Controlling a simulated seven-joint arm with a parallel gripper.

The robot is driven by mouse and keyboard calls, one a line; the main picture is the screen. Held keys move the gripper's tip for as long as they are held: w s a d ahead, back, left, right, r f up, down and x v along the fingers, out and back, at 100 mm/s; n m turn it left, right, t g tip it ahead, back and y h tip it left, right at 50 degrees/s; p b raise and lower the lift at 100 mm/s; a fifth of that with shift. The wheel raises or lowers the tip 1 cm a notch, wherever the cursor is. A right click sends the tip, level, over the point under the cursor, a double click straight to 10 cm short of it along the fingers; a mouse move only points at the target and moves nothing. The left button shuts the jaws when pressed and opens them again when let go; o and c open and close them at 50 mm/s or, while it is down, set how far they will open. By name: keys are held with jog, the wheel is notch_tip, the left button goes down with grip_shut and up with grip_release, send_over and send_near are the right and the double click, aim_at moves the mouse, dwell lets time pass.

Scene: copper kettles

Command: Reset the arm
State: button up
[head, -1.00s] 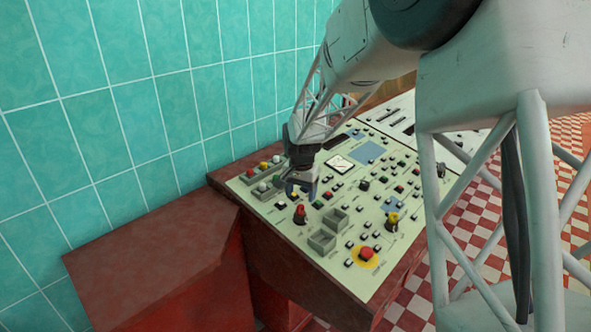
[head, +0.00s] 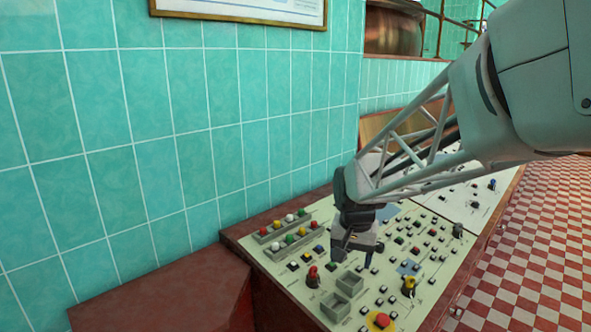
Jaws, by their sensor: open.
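My gripper (head: 355,262) hangs at the end of my arm over the left part of a pale green control panel (head: 285,268). It points down and is open, with nothing visible between its fingers. A red knob (head: 313,276) stands on the panel just left of and below it in the picture. Small grey open boxes (head: 345,285) sit close below it. I cannot tell how high the fingertips are above the panel. My arm hides part of the panel's far side.
A yellow knob (head: 409,286) and a red button (head: 382,320) on a yellow disc are nearer the front. Rows of coloured balls (head: 289,239) lie in grey holders at the left. A teal tiled wall (head: 180,150) stands behind. Checkered floor (head: 540,250) is open at the right.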

jog(key=s+d+r+n, duration=0.1)
jog(key=s+d, duration=0.2)
jog(key=s, duration=1)
jog(key=s+d+r+n+t, duration=0.1)
jog(key=s+d+n, duration=0.1)
jog(key=s, duration=1.1)
jog(key=shift+d+r, duration=0.25)
jog(key=shift+d, duration=0.15)
